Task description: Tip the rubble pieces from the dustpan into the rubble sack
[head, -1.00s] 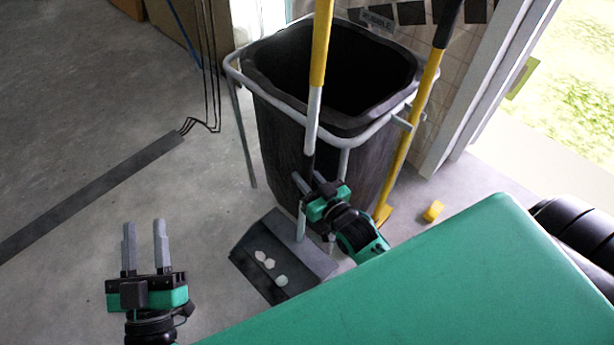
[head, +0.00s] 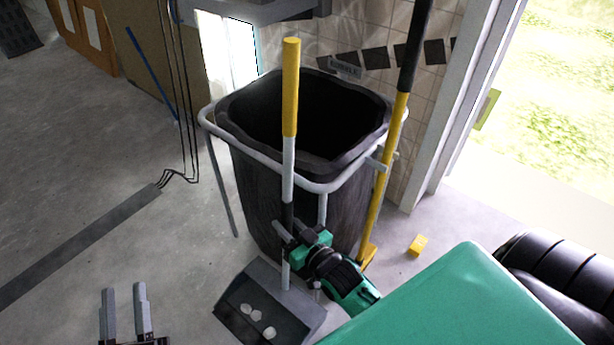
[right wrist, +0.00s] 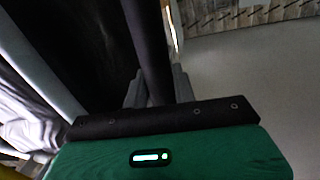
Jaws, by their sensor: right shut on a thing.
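The dustpan (head: 296,308) is dark grey with a long upright handle, yellow at the top. Its pan sits low in front of the sack, and three pale rubble pieces (head: 257,315) lie in it. My right gripper (head: 281,229) is shut on the dark lower part of the handle, which also shows in the right wrist view (right wrist: 148,50). The rubble sack (head: 262,185) is black and open at the top, hung in a pale tubular frame (head: 268,160). My left gripper (head: 125,312) is open and empty at the lower left, its base cut off by the picture edge.
A yellow-handled tool (head: 382,190) stands upright at the sack's right side. A small yellow block (head: 417,245) lies on the floor to the right. A dark strip (head: 80,245) and cables lie at left. An open doorway is at right.

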